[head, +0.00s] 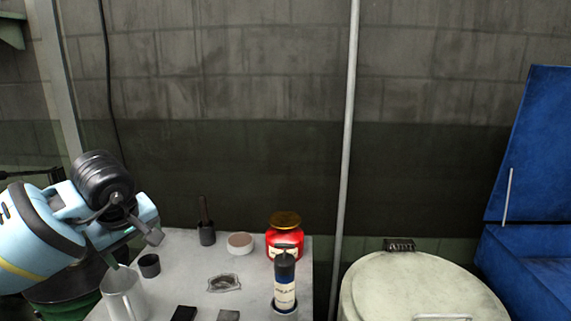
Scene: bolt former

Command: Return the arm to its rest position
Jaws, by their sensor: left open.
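My left arm comes in from the left side of the head view, light blue and white with a black joint. Its gripper (133,249) is open and points down to the right, over the left part of the grey table (190,272). Nothing shows between its fingers. A grey-white mug (123,296) and a small dark cup (149,266) appear just below the fingers; I cannot tell the exact gap. My right gripper is not in view.
On the table are a red jar (284,241), a dark bottle with a label (285,285), a round tin (240,244), a dark holder (206,233) and a glass ashtray (223,283). A pale drum (415,285) and a blue machine (535,170) stand right.

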